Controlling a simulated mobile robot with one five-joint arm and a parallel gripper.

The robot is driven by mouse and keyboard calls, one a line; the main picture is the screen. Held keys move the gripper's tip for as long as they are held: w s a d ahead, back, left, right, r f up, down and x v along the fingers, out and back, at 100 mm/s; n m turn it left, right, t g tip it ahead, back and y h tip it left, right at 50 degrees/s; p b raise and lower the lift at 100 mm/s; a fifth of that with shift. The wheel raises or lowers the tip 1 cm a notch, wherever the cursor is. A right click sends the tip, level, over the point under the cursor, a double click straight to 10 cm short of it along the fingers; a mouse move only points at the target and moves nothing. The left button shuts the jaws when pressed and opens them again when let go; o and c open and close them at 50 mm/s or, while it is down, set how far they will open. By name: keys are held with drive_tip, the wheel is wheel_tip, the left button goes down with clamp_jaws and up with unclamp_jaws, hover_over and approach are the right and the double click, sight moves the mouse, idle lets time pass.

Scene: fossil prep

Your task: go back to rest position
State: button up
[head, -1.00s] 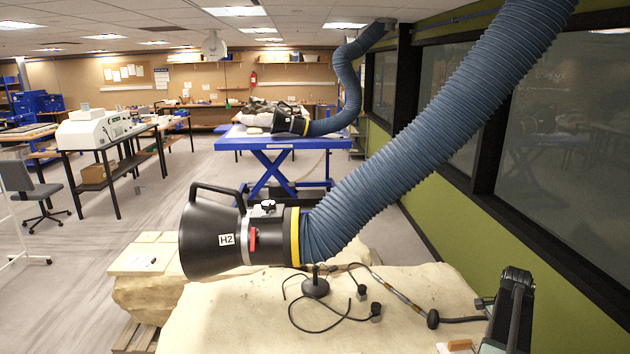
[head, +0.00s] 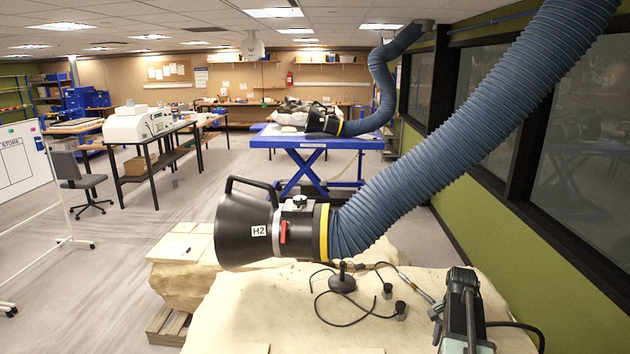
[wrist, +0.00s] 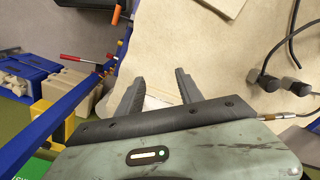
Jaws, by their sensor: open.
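My gripper (wrist: 159,76) shows in the wrist view with its two dark fingers spread apart and nothing between them. It hangs over the pale stone block (wrist: 195,45), close to a small pale patch at the finger bases. In the head view my grey-green and black arm stands at the lower right, over the right part of the pale block (head: 250,310). The fingertips are hard to make out there.
A black extraction hood marked H2 (head: 245,230) on a blue hose (head: 440,165) hangs over the block, left of my arm. A black stand (head: 342,283) and cables lie on the block. A blue lift table (head: 310,142) stands behind.

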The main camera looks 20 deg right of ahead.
drive_tip(key=w+a+n, duration=0.2)
drive_tip(key=a+n, duration=0.5)
drive_tip(key=a, duration=1.2)
drive_tip(key=w+a+n, duration=0.2)
drive_tip(key=a+n, duration=0.5)
drive_tip(key=a, duration=1.2)
wheel_tip(320, 180, down, 19)
drive_tip(key=s+a+b, duration=0.1)
drive_tip(key=s+b, duration=0.1)
drive_tip(key=b, duration=1.7)
drive_tip(key=shift+s+a, duration=0.2)
drive_tip(key=shift+s, duration=0.15)
drive_tip(key=shift+r, duration=0.1)
